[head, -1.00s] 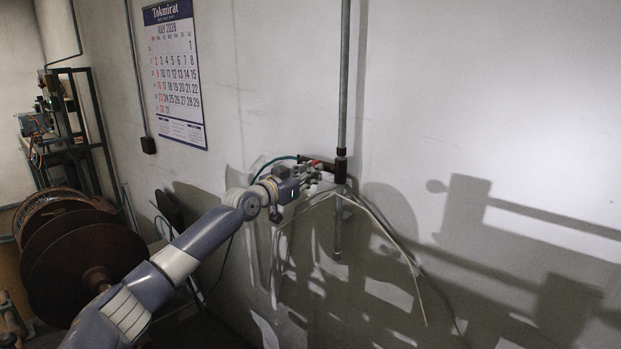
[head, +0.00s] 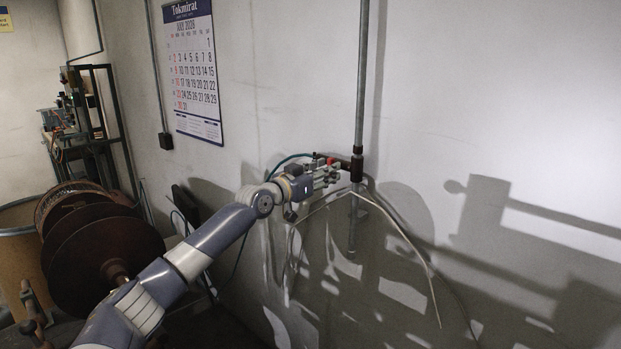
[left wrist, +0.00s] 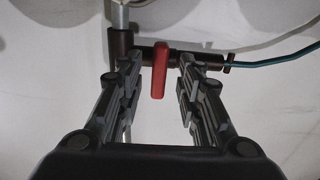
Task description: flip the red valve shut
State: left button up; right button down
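The red valve handle (left wrist: 160,72) stands out from a dark pipe fitting (left wrist: 122,44) in the left wrist view. In that view it points along the gripper, crosswise to the short branch pipe. My left gripper (left wrist: 157,70) is open, with one finger on each side of the handle and a visible gap to both. In the head view my left gripper (head: 326,178) is at the wall fitting, and the small red handle (head: 331,161) shows just above its fingers. My right gripper is not in view.
A grey vertical pipe (head: 361,75) runs down the wall into the fitting. A teal hose (left wrist: 275,57) leads off the branch. A calendar (head: 194,75) hangs on the wall. Large brown reels (head: 105,265) stand at the left, near my arm. A thin pale tube (head: 418,255) hangs below the fitting.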

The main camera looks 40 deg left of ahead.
pick_arm(q)
jog(key=s, duration=1.1)
jog(key=shift+s+a, duration=0.15)
jog(key=shift+a, duration=0.25)
